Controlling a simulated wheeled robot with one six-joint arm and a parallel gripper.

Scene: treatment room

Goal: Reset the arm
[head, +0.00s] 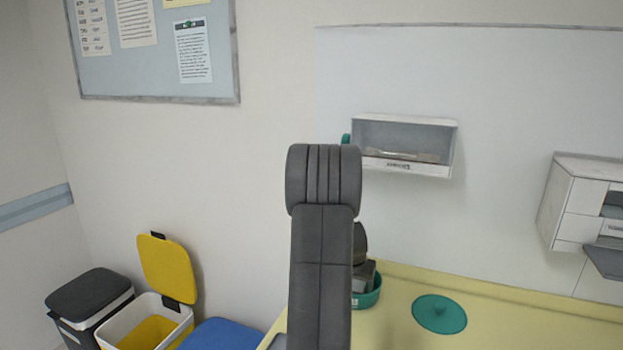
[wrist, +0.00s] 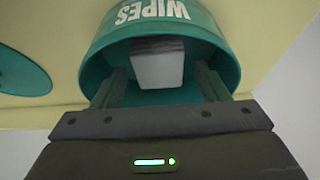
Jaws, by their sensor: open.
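My arm rises in the middle of the head view and bends down behind itself. My gripper (head: 364,275) shows only in part there, at the mouth of a teal tub (head: 372,297) on the yellow counter. In the wrist view the tub (wrist: 222,55) reads WIPES upside down. My gripper (wrist: 157,85) is open, its two dark fingers reaching into the tub's mouth. A pale grey-white block (wrist: 158,68) is inside the tub, between the fingers. I cannot tell whether the fingers touch it or the tub wall.
A teal round lid (head: 439,313) lies flat on the yellow counter (head: 520,318), right of the tub. A wall dispenser (head: 405,168) hangs above, and a white cabinet unit (head: 575,200) is at right. Bins, one with a raised yellow lid (head: 167,266), stand at lower left.

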